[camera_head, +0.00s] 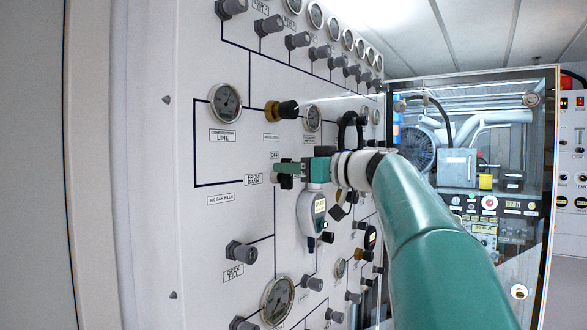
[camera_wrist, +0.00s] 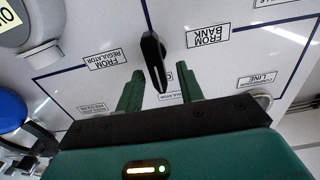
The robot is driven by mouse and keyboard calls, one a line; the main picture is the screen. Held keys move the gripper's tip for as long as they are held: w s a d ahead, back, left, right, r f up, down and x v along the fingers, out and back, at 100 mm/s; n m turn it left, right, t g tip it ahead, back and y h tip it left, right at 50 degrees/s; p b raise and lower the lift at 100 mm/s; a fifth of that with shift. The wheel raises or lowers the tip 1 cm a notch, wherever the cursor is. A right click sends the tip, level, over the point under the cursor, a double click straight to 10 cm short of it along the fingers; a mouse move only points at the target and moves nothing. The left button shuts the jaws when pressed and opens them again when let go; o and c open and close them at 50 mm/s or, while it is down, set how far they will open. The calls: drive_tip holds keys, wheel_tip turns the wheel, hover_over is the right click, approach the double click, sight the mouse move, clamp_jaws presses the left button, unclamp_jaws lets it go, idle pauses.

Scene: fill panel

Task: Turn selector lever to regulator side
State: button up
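The selector lever (camera_wrist: 152,58) is a black pointed handle on the white panel. In the wrist view it stands nearly upright in the picture, between the upside-down labels FROM REGULATOR (camera_wrist: 107,59) on the left and FROM BANK (camera_wrist: 208,36) on the right. My gripper (camera_wrist: 159,72) is open, with one green finger on each side of the lever's lower end and visible gaps. I cannot tell how deep the fingers reach. In the head view my gripper (camera_head: 289,168) is at the panel and partly covers the lever (camera_head: 286,182); the FROM BANK label (camera_head: 253,179) shows to the left.
Grey knobs stick out across the panel. A glass-fronted cabinet (camera_head: 470,180) stands behind my arm.

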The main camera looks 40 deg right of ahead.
clamp_jaws()
drive_tip(key=shift+d, duration=0.1)
drive_tip(key=shift+m, duration=0.3)
drive_tip(key=shift+w+d+f+m, duration=0.1)
drive_tip(key=shift+d+f+m, duration=0.3)
drive_tip(key=shift+m, duration=2.45)
drive_tip(key=shift+w+d+f+m, duration=0.1)
drive_tip(key=shift+d+f+m, duration=0.25)
drive_tip(key=shift+m, duration=2.55)
drive_tip(key=shift+w+d+f+m, duration=0.1)
drive_tip(key=shift+d+f+m, duration=0.3)
drive_tip(key=shift+m, duration=2.45)
